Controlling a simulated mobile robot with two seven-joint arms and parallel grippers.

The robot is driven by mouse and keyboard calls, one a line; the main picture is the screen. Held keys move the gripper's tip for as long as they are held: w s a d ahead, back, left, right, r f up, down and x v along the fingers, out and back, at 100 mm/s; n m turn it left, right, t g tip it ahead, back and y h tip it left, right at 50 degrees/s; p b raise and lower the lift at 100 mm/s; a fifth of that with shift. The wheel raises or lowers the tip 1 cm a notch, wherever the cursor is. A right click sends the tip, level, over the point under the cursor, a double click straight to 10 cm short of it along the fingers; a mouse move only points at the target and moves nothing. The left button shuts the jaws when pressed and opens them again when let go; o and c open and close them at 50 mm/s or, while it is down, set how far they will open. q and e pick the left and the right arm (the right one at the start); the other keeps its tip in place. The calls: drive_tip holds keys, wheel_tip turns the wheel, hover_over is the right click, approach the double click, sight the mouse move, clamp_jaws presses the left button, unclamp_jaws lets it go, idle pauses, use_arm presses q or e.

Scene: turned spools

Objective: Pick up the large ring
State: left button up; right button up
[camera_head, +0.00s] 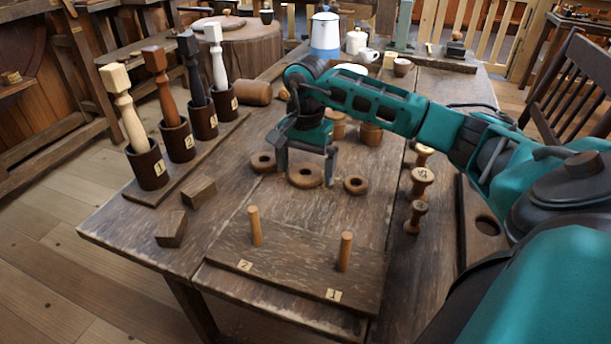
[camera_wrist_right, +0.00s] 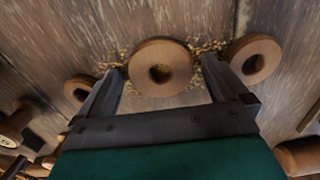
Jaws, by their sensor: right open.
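The large ring (camera_head: 305,177) is a brown wooden ring with a hole in its middle, lying flat on the table between two smaller rings. It also shows in the right wrist view (camera_wrist_right: 143,68), at the top centre between my fingers. My right gripper (camera_head: 306,174) is open, pointing down over the large ring, with one finger on each side of it. I cannot tell whether the fingers touch it. The left small ring (camera_head: 263,162) and the right small ring (camera_head: 355,185) lie just outside the fingers. My left gripper is not in view.
A board with two upright pegs (camera_head: 254,226) labelled 2 and 1 stands in front. Numbered cups (camera_head: 151,169) holding turned handles line the left. Wooden spools (camera_head: 421,183) stand on the right. Two wood blocks (camera_head: 199,191) lie front left.

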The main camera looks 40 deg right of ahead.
drive_tip(key=shift+c, duration=0.5)
drive_tip(key=c, duration=0.9)
drive_tip(key=shift+r, duration=0.15)
drive_tip(key=shift+c, duration=0.2)
wheel_tip(320, 180, up, 20)
drive_tip(key=p, duration=0.5)
drive_tip(key=shift+p, duration=0.3)
